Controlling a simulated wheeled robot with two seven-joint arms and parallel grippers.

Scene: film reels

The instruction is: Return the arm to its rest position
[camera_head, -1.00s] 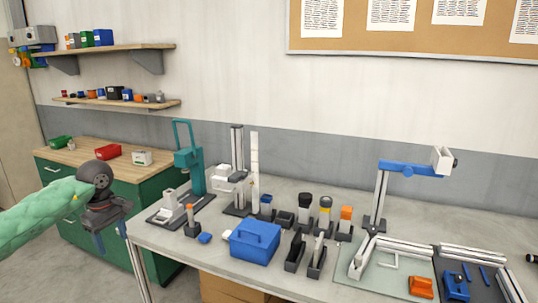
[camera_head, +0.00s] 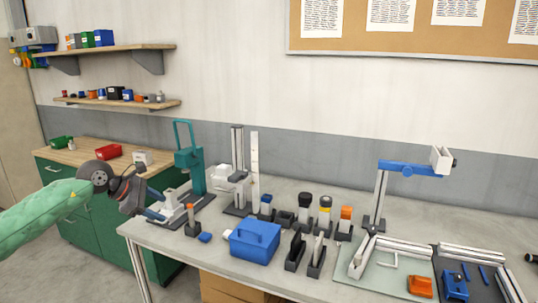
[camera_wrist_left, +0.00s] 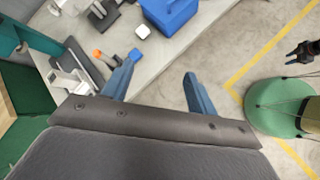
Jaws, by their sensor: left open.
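My left arm comes in from the left in the head view. Its gripper (camera_head: 152,213) is by the left end of the grey workbench (camera_head: 165,243), in front of the white and grey stand (camera_head: 172,208). In the left wrist view the two blue fingers (camera_wrist_left: 160,70) are spread apart with nothing between them. Bench edge and floor show below them. Whether the fingers touch the bench cannot be told.
Near the left gripper are a teal press (camera_head: 190,160), a small orange-topped piece (camera_head: 192,222) and a blue box (camera_head: 255,241). A green cabinet (camera_head: 90,235) with a wooden top stands behind the arm.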

